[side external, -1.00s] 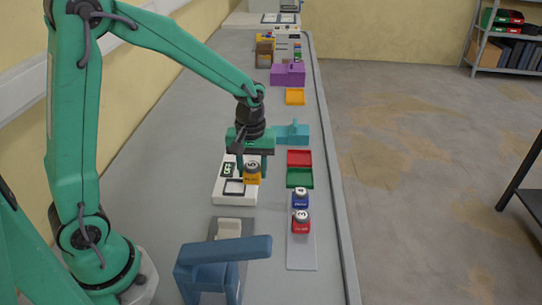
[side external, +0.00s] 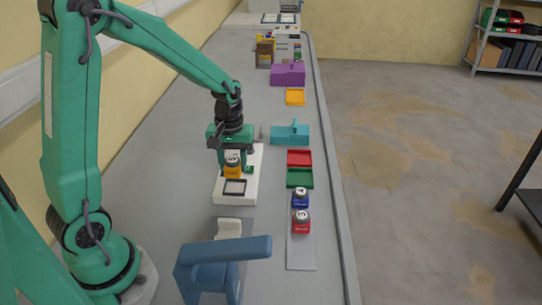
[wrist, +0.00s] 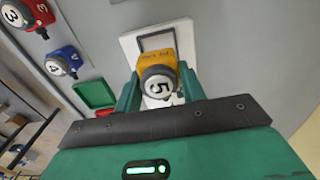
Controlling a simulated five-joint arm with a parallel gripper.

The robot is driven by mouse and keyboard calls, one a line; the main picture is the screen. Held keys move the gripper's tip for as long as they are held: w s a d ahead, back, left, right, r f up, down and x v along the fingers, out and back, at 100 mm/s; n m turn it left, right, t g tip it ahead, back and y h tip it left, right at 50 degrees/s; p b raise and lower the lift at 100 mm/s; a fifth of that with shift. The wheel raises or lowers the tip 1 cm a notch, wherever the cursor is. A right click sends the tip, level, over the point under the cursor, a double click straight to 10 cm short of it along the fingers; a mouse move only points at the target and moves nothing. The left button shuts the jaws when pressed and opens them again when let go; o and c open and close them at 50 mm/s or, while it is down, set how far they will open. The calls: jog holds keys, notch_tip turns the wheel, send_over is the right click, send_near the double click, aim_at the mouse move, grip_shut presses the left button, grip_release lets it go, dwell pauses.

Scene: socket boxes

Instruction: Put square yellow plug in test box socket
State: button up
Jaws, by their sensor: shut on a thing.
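The yellow plug (side external: 232,168) has a square body and a round grey top marked 5. My gripper (side external: 231,160) is shut on it and holds it over the white test box (side external: 250,185). In the wrist view the yellow plug (wrist: 158,78) sits between my two green fingers (wrist: 160,92). The test box (wrist: 131,45) has a dark-framed square socket (wrist: 157,40), which also shows in the side view (side external: 235,188) just in front of and below the plug. The plug's underside is hidden, and its exact height over the box is hard to tell.
A blue plug (side external: 300,197) and a red plug (side external: 302,221) stand on a grey strip to the right. Red (side external: 299,158) and green (side external: 300,178) trays lie behind them. A teal block (side external: 290,133) is behind the box; a blue fixture (side external: 222,265) stands in front.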

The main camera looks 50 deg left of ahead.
aim_at(235, 188)
jog(key=shift+f, duration=2.45)
jog(key=shift+s+f, duration=0.1)
jog(key=shift+f, duration=0.2)
jog(key=o, duration=1)
jog(key=shift+d, duration=0.1)
jog(key=shift+c, duration=1)
